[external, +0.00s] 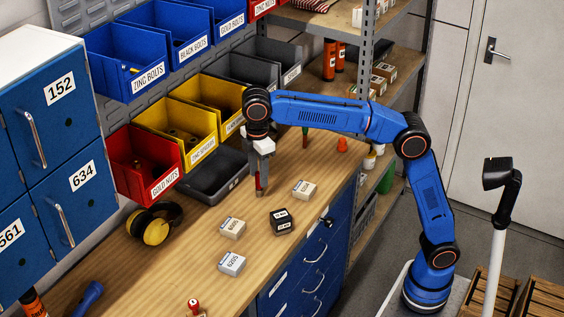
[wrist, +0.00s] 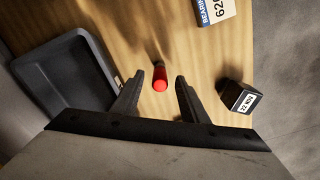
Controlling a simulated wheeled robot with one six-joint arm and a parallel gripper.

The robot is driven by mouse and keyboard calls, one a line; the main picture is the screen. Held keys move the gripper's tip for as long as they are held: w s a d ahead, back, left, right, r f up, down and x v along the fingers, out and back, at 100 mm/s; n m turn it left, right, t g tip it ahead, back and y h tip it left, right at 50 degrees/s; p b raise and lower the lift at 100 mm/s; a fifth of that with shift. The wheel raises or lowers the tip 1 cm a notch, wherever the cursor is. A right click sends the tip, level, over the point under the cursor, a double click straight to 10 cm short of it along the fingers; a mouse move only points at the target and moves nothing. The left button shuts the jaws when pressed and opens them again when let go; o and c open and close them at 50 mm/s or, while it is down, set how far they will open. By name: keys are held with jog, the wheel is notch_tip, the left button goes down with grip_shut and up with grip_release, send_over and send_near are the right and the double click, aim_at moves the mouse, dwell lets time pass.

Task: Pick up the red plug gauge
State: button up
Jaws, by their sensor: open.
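The red plug gauge (wrist: 160,76) stands on the wooden bench in the wrist view, its red end toward the camera. It appears between the tips of my open gripper (wrist: 159,82), with bare wood showing on both sides, so the fingers do not touch it. In the external view my gripper (external: 261,188) points down over the bench, beside the grey tray. A little red shows at the fingers there, but the gauge is mostly hidden. I cannot tell the exact height of the fingertips around it.
A black block with a white label (external: 281,221) sits right of my gripper. A bearing box (external: 304,190) lies beyond it, and more boxes (external: 232,227) lie nearer. An empty dark grey tray (external: 213,188) is close on the left. Bins line the wall.

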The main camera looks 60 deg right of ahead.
jog(key=shift+f, duration=2.65)
jog(key=shift+c, duration=0.6)
grip_shut()
